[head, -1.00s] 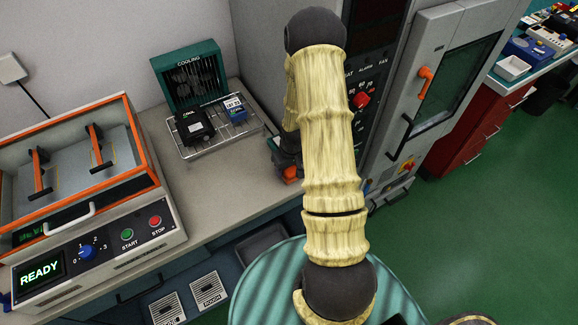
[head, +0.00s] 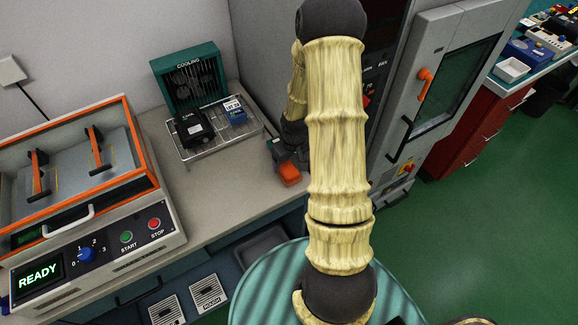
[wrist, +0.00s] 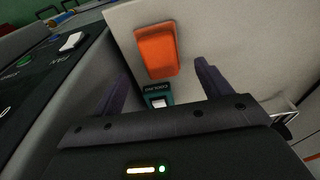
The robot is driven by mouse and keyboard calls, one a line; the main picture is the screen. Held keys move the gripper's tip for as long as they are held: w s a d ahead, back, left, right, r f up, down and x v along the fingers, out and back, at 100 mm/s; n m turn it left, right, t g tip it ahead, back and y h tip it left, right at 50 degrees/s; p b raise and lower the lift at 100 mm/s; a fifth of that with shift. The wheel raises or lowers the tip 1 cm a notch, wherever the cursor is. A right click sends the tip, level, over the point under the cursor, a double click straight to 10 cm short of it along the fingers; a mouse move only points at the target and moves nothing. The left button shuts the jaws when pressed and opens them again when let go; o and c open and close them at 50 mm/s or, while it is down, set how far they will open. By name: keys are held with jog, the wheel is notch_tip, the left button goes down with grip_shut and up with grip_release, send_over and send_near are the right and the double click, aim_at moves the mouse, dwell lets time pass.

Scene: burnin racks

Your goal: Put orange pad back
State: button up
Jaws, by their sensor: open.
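In the wrist view the orange pad (wrist: 157,50) lies ahead, in line with the gap between my two dark fingers (wrist: 162,76). The fingers stand apart on either side of that gap and are open. I cannot tell whether they touch the pad. A small teal piece with a white patch (wrist: 158,97) shows between the fingers.
A machine with an orange-rimmed lid (head: 78,178) reads READY at left. The tall grey cabinet (head: 424,82) stands close right.

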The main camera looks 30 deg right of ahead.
aim_at(290, 174)
notch_tip(290, 174, up, 6)
jog(key=s, duration=0.1)
jog(key=shift+r, duration=0.2)
dwell(0.5)
jog(key=s+a+r, duration=1)
jog(key=a+r, duration=0.2)
jog(key=a, duration=0.1)
jog(key=shift+s+a+t, duration=0.3)
jog(key=shift+t, duration=0.1)
jog(key=shift+r, duration=0.1)
